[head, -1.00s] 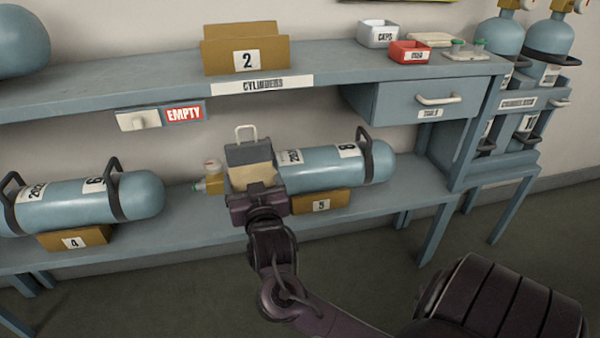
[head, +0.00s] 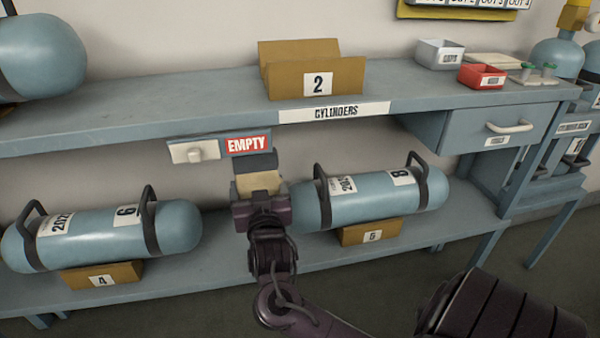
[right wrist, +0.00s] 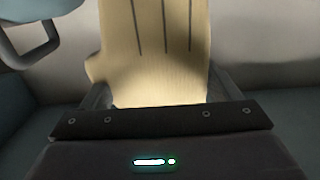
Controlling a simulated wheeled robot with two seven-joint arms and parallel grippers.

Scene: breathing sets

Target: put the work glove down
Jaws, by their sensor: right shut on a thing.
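The work glove (head: 258,184) is tan with a dark grey cuff and stands upright in my right gripper (head: 261,204). The gripper is shut on its lower part. In the right wrist view the glove (right wrist: 155,50), with dark lines along it, fills the middle between the two fingers. In the head view the glove is in front of the lower shelf (head: 215,254), between the two lying cylinders. I cannot tell its exact height above the shelf. My left gripper is not in view.
A blue cylinder marked 6 (head: 180,226) lies on cradle 4 (head: 127,274) to the left. A cylinder marked 8 (head: 375,200) lies on cradle 5 (head: 390,231), close right of my gripper. The upper shelf (head: 190,103) holds empty cradle 2 (head: 345,82), with bare room to its left.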

